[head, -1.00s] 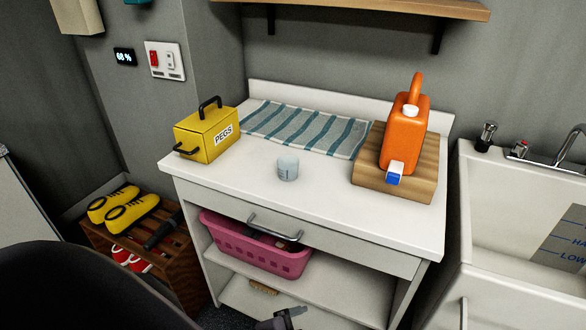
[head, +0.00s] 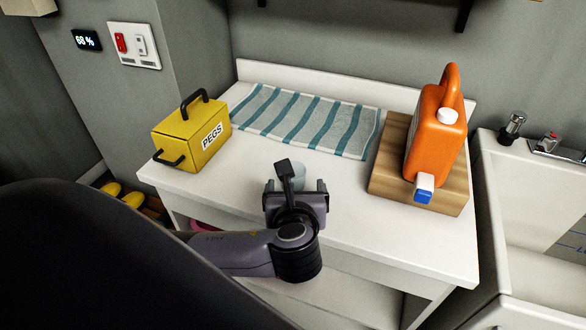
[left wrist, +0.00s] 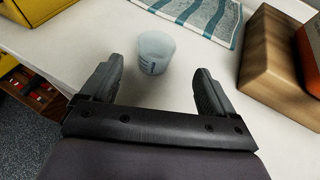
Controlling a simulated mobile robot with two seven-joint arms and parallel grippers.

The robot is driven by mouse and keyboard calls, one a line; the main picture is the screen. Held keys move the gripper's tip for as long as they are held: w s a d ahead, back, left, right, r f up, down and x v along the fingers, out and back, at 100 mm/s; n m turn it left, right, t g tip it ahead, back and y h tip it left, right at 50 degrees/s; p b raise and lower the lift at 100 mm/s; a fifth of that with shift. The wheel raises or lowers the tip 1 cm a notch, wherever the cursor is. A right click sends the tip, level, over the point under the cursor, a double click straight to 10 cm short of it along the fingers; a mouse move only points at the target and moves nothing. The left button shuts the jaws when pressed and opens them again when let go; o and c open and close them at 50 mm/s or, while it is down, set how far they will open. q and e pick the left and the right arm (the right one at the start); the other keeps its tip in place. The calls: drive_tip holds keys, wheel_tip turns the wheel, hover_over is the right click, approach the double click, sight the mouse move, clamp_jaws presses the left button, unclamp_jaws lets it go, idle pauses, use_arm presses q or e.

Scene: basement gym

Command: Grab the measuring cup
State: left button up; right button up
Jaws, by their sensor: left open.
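The measuring cup is a small, pale, translucent cup (left wrist: 156,52) with dark markings, standing upright on the white worktop. In the left wrist view it is just beyond my left gripper's fingertips, roughly midway between them. In the head view only part of the cup (head: 298,173) shows behind my left gripper (head: 296,186), which hides the rest. My left gripper also shows in the left wrist view (left wrist: 155,78); it is open with nothing between its fingers. My right gripper is not in view.
A yellow PEGS box (head: 190,138) stands left on the worktop (head: 370,215). A striped towel (head: 305,120) lies behind the cup. An orange jug (head: 436,130) stands on a wooden block (head: 455,188) at right, beside a sink (head: 510,210). The worktop's front right is clear.

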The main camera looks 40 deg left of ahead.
use_arm(q)
drive_tip(key=shift+a+r+x, duration=0.1)
drive_tip(key=shift+x, duration=1.1)
drive_tip(key=shift+a+r+x, duration=0.1)
drive_tip(key=shift+a+x, duration=0.05)
drive_tip(key=shift+x, duration=1)
drive_tip(key=shift+a+r+x, duration=0.1)
drive_tip(key=shift+x, duration=1.1)
drive_tip(key=shift+s, duration=0.1)
drive_tip(key=c, duration=1.1)
